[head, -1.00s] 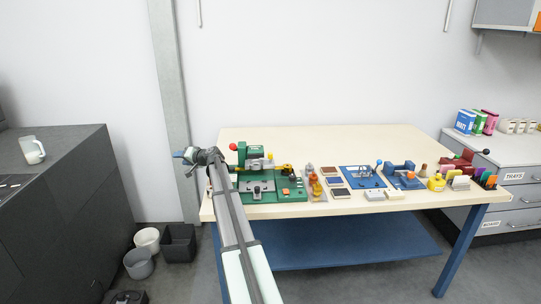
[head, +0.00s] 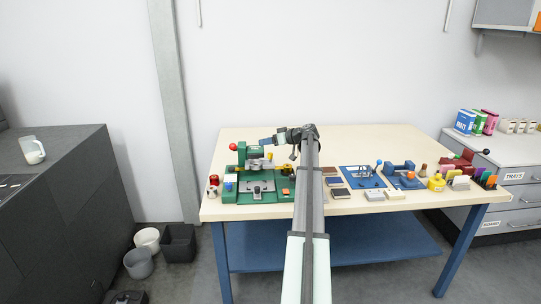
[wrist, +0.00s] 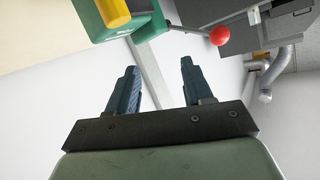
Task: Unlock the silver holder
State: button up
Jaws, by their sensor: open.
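The green machine (head: 243,153) stands at the left of the table on a green base (head: 229,197). A silver-grey fitting (head: 258,188) sits low on the front of that base and looks like the silver holder; its lock details are too small to tell. My gripper (head: 264,142) points left, above and behind the base. In the wrist view my gripper (wrist: 158,66) is open and empty, apart from the knob.
A red item (head: 213,179) and a blue knob (head: 228,186) are at the base's left. Dark blocks (head: 340,193), a blue plate fixture (head: 352,182) and a blue clamp (head: 403,180) stand to the right. The table's back strip (head: 370,138) is clear.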

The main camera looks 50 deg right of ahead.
aim_at(271, 154)
jog(key=s+d+f+n+y, duration=0.15)
jog(key=s+d+n, duration=0.3)
jog(key=s, duration=0.75)
jog(key=shift+m+g+h, duration=0.25)
jog(key=shift+m+g, duration=0.05)
jog(key=shift+m, duration=0.15)
jog(key=x, duration=1.3)
jog(key=shift+w+d+f, duration=0.1)
jog(key=shift+w+d, duration=0.15)
jog(key=shift+c, duration=0.5)
grip_shut()
